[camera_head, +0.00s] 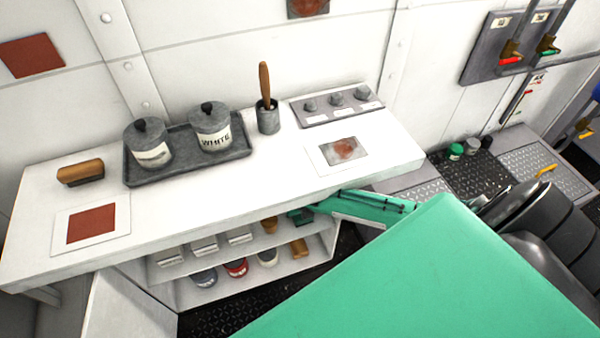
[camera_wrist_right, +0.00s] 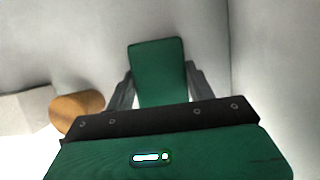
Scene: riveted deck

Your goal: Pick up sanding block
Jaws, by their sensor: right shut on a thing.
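My right gripper (camera_wrist_right: 160,88) is shut on a flat green block, which I take to be the sanding block (camera_wrist_right: 158,62). The block stands up between the two grey fingers in the right wrist view. In the head view the same gripper (camera_head: 303,215) is at the upper shelf opening under the worktop, at its right end. A small dark green part shows at its tip there, and the block is mostly hidden by the arm and worktop. My left gripper is not in view.
The white worktop (camera_head: 200,220) overhangs the shelves. A brown object (camera_wrist_right: 78,112) is left of the gripper. Tins, including a red one (camera_head: 236,267), stand on the lower shelf. A tray (camera_head: 185,170) with two canisters and a wooden-backed brush (camera_head: 80,172) are on top.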

